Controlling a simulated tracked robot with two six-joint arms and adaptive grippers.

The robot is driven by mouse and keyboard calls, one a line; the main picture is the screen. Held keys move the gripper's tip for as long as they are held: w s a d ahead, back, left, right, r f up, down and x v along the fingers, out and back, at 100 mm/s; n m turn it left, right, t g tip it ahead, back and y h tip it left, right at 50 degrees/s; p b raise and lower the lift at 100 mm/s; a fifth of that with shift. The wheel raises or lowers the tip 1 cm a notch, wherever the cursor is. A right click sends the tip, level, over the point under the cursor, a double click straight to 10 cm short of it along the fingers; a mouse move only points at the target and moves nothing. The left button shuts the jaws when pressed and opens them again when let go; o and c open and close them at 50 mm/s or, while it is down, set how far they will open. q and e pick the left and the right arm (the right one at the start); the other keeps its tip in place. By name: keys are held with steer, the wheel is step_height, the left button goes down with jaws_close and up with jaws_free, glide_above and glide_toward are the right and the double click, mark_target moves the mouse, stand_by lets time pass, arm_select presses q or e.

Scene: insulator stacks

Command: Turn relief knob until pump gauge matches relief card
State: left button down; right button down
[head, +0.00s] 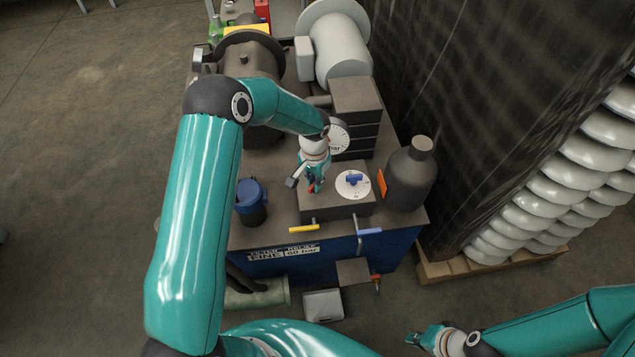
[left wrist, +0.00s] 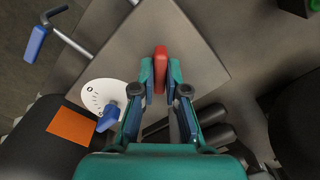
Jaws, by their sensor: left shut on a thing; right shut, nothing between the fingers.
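My left gripper (head: 313,187) is shut on a red knob (left wrist: 160,66) on top of the grey block (left wrist: 200,62). In the head view, the gripper hides most of this knob. Beside it, a blue pointer knob (head: 354,179) sits on a white dial (head: 345,189); both also show in the left wrist view. The round white pump gauge (head: 341,139) is partly covered by my left arm, and its needle cannot be read. The relief card (head: 303,251) on the front panel appears to read 60 bar. My right gripper (head: 413,339) is shut and empty at lower right.
A dark bottle (head: 409,177) with an orange tag stands right of the block. A blue-lidded canister (head: 251,202) stands left. Yellow (head: 304,229) and blue (head: 369,232) handles project at the front. White insulator stacks (head: 560,180) stand at right. The floor at left is clear.

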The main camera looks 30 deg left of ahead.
arm_select(q)
steer(key=shift+m, duration=0.3)
steer(key=m+b, duration=0.1)
steer(key=m, duration=0.2)
steer(key=shift+m+b, duration=0.3)
steer(key=shift+b, duration=0.1)
steer(key=m, duration=0.5)
steer(key=shift+b, duration=0.35)
steer(key=m, duration=0.4)
steer(key=shift+w+r+m, duration=0.1)
steer(key=shift+m, duration=0.3)
steer(key=shift+w+a+m, duration=0.1)
steer(key=shift+a+m, duration=0.05)
steer(key=shift+m, duration=1.65)
steer(key=shift+r, duration=0.1)
steer(key=c, duration=1.2)
jaws_free()
